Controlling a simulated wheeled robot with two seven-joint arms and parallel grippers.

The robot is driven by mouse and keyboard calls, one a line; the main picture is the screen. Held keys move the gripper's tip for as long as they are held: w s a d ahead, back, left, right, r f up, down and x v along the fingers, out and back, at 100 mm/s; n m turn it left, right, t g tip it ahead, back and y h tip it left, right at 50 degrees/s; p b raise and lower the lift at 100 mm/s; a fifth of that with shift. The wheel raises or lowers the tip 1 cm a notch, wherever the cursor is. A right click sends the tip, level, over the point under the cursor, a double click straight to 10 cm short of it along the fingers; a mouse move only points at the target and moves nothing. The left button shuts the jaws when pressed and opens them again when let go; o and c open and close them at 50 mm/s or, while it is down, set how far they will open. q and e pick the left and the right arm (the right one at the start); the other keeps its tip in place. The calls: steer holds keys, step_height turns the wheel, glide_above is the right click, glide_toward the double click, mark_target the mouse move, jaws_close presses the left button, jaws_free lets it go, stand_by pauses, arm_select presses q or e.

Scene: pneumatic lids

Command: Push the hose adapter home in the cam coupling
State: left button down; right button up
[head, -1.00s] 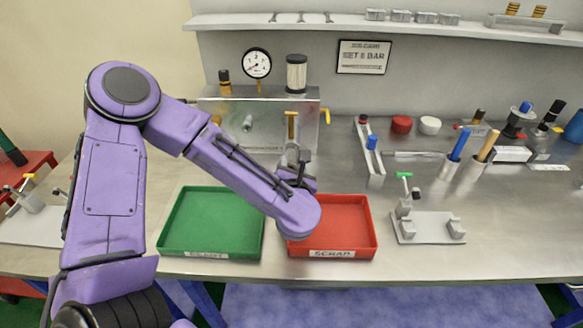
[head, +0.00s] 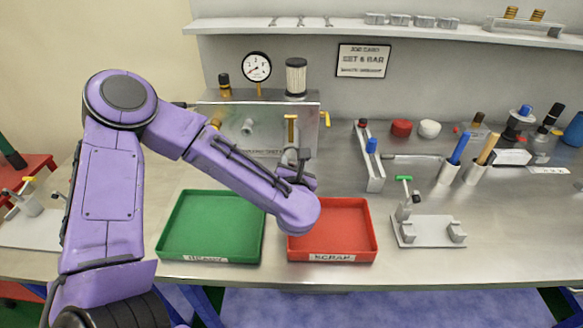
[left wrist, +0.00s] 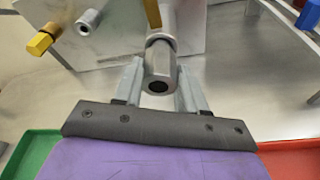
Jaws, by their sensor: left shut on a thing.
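The hose adapter (left wrist: 160,68) is a grey metal cylinder with a dark bore facing me in the left wrist view. My left gripper (left wrist: 160,82) is shut on it, one finger on each side. The cam coupling (left wrist: 168,20) is the grey metal body right behind the adapter, with a yellow lever (left wrist: 153,12). The adapter is in line with it; I cannot tell how deep it sits. In the head view my left gripper (head: 298,165) is in front of the panel, below the yellow lever (head: 291,128), and my forearm partly hides it. My right gripper is not in view.
The steel panel box (head: 262,125) carries a gauge (head: 257,66) and a filter (head: 296,76). A green tray (head: 180,250) and a red scrap tray (head: 372,240) lie below my forearm. A narrow rack (head: 374,183) and a small fixture (head: 428,232) stand to the right.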

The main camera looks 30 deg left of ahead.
arm_select(q)
steer(key=shift+w+a, duration=0.4)
steer(key=shift+w, duration=0.25)
steer(key=c, duration=0.6)
jaws_free()
steer(key=shift+o, duration=0.2)
steer(key=shift+d, duration=0.1)
steer(key=shift+v, duration=3.5)
